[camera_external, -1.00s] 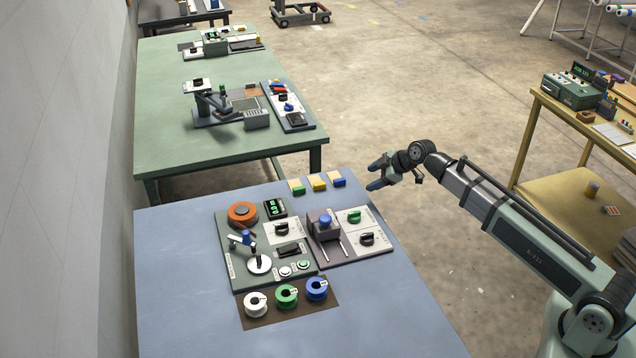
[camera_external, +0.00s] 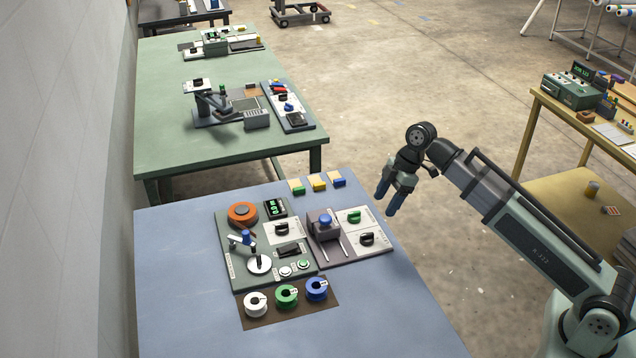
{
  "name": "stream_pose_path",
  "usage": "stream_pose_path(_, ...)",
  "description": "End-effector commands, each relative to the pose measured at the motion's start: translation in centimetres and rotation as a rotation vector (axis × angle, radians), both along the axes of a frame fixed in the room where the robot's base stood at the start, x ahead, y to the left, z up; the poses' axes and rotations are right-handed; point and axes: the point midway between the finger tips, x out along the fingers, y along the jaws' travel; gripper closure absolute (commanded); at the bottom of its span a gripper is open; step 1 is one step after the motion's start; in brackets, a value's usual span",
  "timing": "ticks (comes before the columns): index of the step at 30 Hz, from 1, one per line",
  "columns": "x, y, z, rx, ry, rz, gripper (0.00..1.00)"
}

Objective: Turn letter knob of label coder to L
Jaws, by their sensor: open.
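The unit that looks like the label coder (camera_external: 345,257) is a grey plate on the right of the blue table's equipment. It carries a blue-topped press block (camera_external: 325,226), a green knob (camera_external: 354,216) and a black knob (camera_external: 367,239) on white dials. The dial letters are too small to read, so I cannot tell which is the letter knob or where it points. My gripper (camera_external: 386,208) is open and empty. It hangs in the air with its blue fingers pointing down, to the right of the knobs in the picture, apart from them.
A larger green-grey panel (camera_external: 234,272) adjoins on the left, with an orange spool (camera_external: 242,213), a green display (camera_external: 275,208), a black knob (camera_external: 282,228) and a lever. White, green and blue rolls (camera_external: 317,289) stand in front. Small coloured blocks (camera_external: 318,183) lie behind. The blue table's right front is clear.

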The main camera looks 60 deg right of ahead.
Motion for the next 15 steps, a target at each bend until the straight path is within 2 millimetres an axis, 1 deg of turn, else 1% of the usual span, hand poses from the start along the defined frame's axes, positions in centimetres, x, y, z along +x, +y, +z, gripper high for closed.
stream_pose_path(1,0.1,0.2,-0.8,0.001,0.002,0.001,0.34)
stream_pose_path(15,2.0,2.0,-6.8,0.001,0.001,-0.001,0.34)
